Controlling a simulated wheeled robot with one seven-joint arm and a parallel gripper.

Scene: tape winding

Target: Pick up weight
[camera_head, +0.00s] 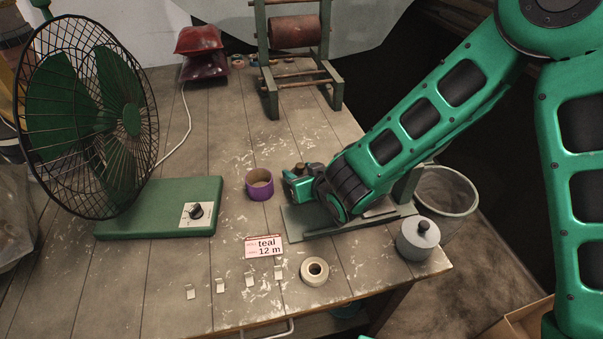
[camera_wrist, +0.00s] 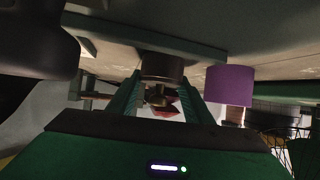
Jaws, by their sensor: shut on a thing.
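My gripper (camera_head: 301,176) is low over the worn wooden table in the head view, at the left end of a grey-green metal base plate (camera_head: 304,222). In the wrist view its two green fingers (camera_wrist: 161,88) are closed on a dark brown metal cylinder, seemingly the weight (camera_wrist: 162,68). Only a small brown part of it shows between the fingers in the head view; I cannot tell whether it touches the table. A grey cylinder with a dark knob (camera_head: 418,241) stands at the table's right corner.
A purple roll (camera_head: 260,186) stands just left of my gripper. A pale tape roll (camera_head: 314,271), a "teal 12 m" card (camera_head: 264,246) and several small clips lie in front. A green fan (camera_head: 160,207) stands left, a winding frame (camera_head: 271,99) behind, a wire basket (camera_head: 447,190) right.

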